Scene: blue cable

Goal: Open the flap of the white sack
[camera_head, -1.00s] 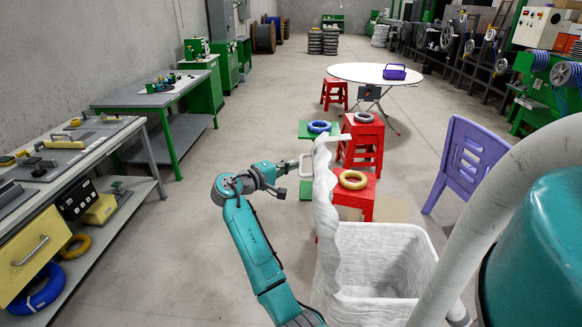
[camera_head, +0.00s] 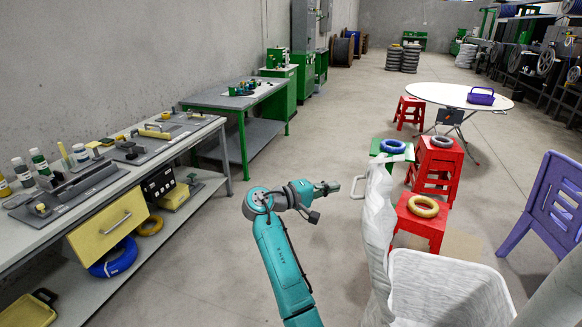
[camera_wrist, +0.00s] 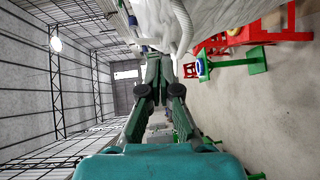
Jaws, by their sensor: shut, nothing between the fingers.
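The white sack (camera_head: 450,285) stands at the lower right of the head view, its mouth open to the top. Its flap (camera_head: 378,225) stands upright along the left side of the mouth, with a pale loop handle (camera_head: 356,187) at its upper left edge. My gripper (camera_head: 336,187) is shut and empty, just left of this handle; I cannot tell whether they touch. In the wrist view, white sack cloth (camera_wrist: 165,18) and a pale loop fill the top centre, just beyond my fingers (camera_wrist: 160,58). The sack's lower part is cut off.
Red stools (camera_head: 420,228) with cable coils stand behind the sack. A purple chair (camera_head: 550,205) is at the right, and a round white table (camera_head: 450,92) farther back. A long workbench (camera_head: 95,190) lines the left wall. The floor between bench and sack is clear.

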